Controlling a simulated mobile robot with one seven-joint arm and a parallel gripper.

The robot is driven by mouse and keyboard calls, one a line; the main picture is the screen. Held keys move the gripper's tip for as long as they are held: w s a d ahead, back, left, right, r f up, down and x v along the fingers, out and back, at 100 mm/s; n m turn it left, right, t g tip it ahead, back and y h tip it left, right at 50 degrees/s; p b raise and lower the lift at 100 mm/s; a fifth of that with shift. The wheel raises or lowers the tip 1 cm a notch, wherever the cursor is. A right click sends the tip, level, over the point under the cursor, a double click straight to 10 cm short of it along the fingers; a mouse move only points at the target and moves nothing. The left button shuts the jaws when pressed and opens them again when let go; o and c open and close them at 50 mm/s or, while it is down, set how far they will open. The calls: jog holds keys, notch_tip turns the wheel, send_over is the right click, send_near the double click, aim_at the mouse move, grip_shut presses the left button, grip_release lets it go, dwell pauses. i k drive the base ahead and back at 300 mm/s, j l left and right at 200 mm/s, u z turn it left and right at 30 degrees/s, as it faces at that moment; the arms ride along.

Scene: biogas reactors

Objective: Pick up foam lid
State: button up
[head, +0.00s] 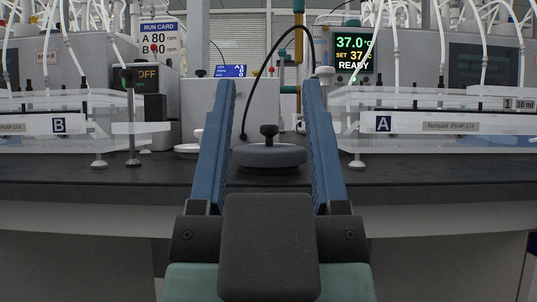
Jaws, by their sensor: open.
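A dark grey round lid with a black knob (284,158), which looks like the foam lid, lies flat on the black bench top. It appears between the blue fingers of my gripper (269,88). The fingers are spread on either side of it in the picture, with nothing held between them. I cannot tell from this one view how far the lid is beyond or below the fingers. The lid's outer edges come close to the fingers in the picture.
Clear bath tanks marked B (59,125) and A (383,123) stand left and right on the black bench (430,170). A thin black stand (131,120) is at left. A white dish (187,149) is partly behind the left finger. A black cable arches behind the lid. The bench front is clear.

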aim_at(269, 147)
jog(key=k+j+u, duration=0.1)
jog(key=j, duration=0.2)
jog(key=k+j+u, duration=0.1)
jog(key=j, duration=0.25)
jog(key=k+j+u, duration=0.1)
jog(key=k+j, duration=0.15)
jog(key=k+j+u, duration=0.1)
jog(key=j, duration=0.3)
jog(key=k+j+u, duration=0.1)
jog(key=j, duration=0.25)
